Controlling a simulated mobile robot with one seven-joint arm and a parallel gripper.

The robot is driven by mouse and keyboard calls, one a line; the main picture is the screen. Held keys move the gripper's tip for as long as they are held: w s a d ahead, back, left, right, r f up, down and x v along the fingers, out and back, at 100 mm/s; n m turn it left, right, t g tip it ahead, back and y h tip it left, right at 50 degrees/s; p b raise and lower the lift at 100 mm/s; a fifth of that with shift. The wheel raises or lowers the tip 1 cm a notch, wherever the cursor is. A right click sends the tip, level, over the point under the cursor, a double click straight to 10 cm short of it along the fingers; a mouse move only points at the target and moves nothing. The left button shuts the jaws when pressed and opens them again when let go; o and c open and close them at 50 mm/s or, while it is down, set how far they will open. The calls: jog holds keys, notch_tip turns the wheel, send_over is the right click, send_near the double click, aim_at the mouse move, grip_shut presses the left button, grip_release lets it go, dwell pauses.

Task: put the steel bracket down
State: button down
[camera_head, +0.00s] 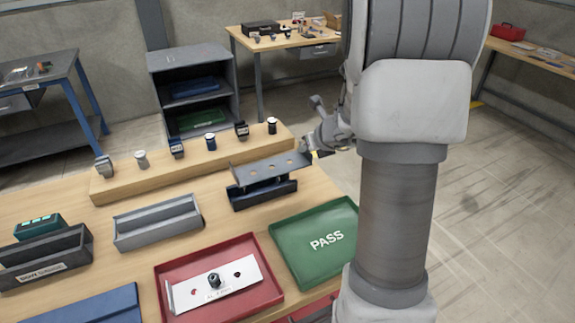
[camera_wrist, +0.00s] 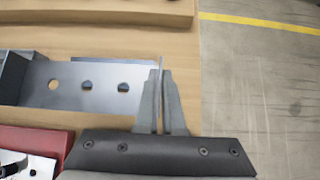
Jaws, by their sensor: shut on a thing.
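The steel bracket (camera_head: 268,168) is a grey plate with several round holes. It also shows in the wrist view (camera_wrist: 60,90), reaching left from the fingers. My gripper (camera_head: 314,154) is at the bracket's right end, and in the wrist view its fingers (camera_wrist: 161,100) are closed on a thin upright edge of it. The bracket is over a dark blue holder (camera_head: 264,195); whether they touch I cannot tell. The green PASS tray (camera_head: 286,258) is empty, in front and right of the holder. The red tray (camera_head: 168,312) holds a pale plate with a black knob.
A wooden rack (camera_head: 115,190) with several small gauges stands behind the bracket. A grey channel block (camera_head: 160,222) and a dark labelled box (camera_head: 45,262) stand to the left. A blue item (camera_head: 95,305) lies at the front left. My arm hides the table's right side.

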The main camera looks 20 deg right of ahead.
jog(key=shift+s+a+f+b+x, duration=0.15)
jog(key=shift+b+x, duration=0.2)
jog(key=shift+x, duration=1.2)
jog(key=shift+s+a+f+b+x, duration=0.15)
jog(key=shift+b+x, duration=0.25)
jog(key=shift+x, duration=1.1)
jog(key=shift+s+a+f+b+x, duration=0.1)
jog(key=shift+a+b+x, duration=0.2)
jog(key=shift+x, duration=1.25)
jog(key=shift+d, duration=0.1)
jog(key=shift+f+b, duration=0.4)
jog(key=shift+b, duration=0.15)
jog(key=shift+f, duration=0.2)
jog(key=c, duration=1)
grip_release()
jog(key=shift+s, duration=0.1)
jog(key=shift+c, duration=0.2)
jog(key=shift+r, duration=0.1)
